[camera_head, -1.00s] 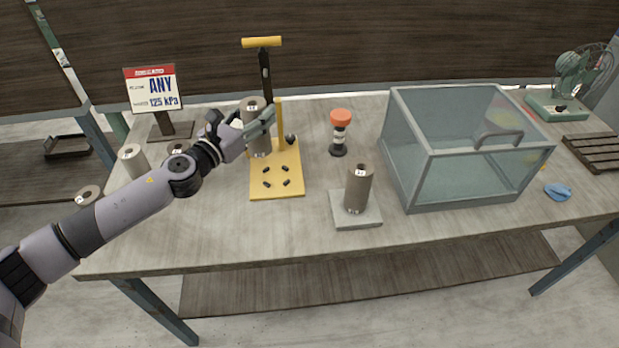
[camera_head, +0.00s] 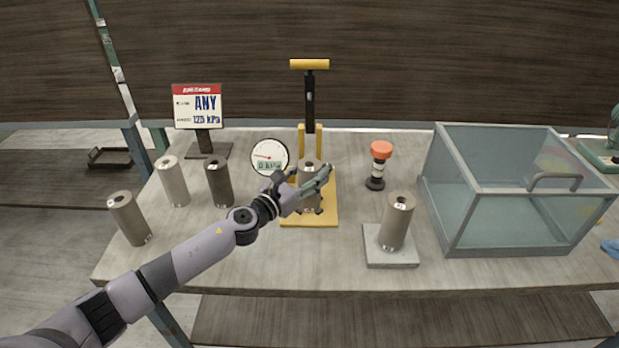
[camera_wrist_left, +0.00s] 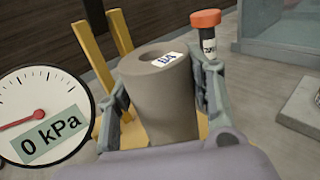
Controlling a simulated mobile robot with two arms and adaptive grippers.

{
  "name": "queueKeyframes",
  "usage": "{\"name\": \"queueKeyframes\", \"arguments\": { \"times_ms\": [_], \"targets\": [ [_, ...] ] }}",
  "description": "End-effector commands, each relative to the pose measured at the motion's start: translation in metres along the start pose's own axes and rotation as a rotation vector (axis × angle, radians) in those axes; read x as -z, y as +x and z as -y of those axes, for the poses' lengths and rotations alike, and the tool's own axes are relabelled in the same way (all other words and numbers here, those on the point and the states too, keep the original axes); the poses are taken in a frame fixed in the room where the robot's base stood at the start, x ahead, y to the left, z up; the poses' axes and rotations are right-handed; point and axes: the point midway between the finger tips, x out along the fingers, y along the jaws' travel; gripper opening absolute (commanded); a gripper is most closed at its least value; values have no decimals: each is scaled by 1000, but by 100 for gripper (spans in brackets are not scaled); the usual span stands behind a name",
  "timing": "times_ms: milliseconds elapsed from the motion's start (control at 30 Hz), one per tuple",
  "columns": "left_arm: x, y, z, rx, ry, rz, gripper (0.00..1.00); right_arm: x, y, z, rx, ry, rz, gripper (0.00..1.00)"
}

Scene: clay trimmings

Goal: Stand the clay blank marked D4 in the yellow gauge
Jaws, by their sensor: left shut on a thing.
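The yellow gauge (camera_head: 325,221) is a yellow base plate with yellow posts, a dark upright with a yellow handle, and a round dial (camera_head: 269,158) beside it. The dial reads 0 kPa in the left wrist view (camera_wrist_left: 42,115). My left gripper (camera_head: 306,182) is shut around a brown-grey, hollow clay blank (camera_head: 309,167), upright over the front part of the plate. In the left wrist view the blank (camera_wrist_left: 160,105) sits between both fingers. My right gripper is not in view.
Several other blanks stand left: a brown one (camera_head: 219,184), a paler one (camera_head: 173,182) and a front one (camera_head: 129,219). Another (camera_head: 397,222) stands on a grey slab (camera_head: 390,259). An orange-capped bottle (camera_head: 381,163) and a glass case (camera_head: 510,205) stand right. A sign (camera_head: 198,107) stands behind.

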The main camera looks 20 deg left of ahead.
Motion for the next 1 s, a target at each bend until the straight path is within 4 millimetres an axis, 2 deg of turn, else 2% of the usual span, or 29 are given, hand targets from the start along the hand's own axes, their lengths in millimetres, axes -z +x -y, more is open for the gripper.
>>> {"name": "queueKeyframes", "arguments": {
  "times_ms": [200, 333, 367, 400, 667, 1000],
  "targets": [
    [-4, 1, -1, -1, 1, 5, 0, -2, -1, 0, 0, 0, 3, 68],
    [0, 1, 0, -1, 1, 5, 0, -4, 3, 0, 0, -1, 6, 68],
    [2, 0, 0, 0, 1, 1, 49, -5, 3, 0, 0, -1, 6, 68],
    [1, 0, 0, 0, 1, 1, 51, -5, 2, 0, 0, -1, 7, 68],
    [1, 0, 0, 0, 1, 1, 68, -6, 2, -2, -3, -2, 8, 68],
    [-2, 0, 0, 0, 1, 2, 68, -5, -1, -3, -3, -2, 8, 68]
  ]
}}
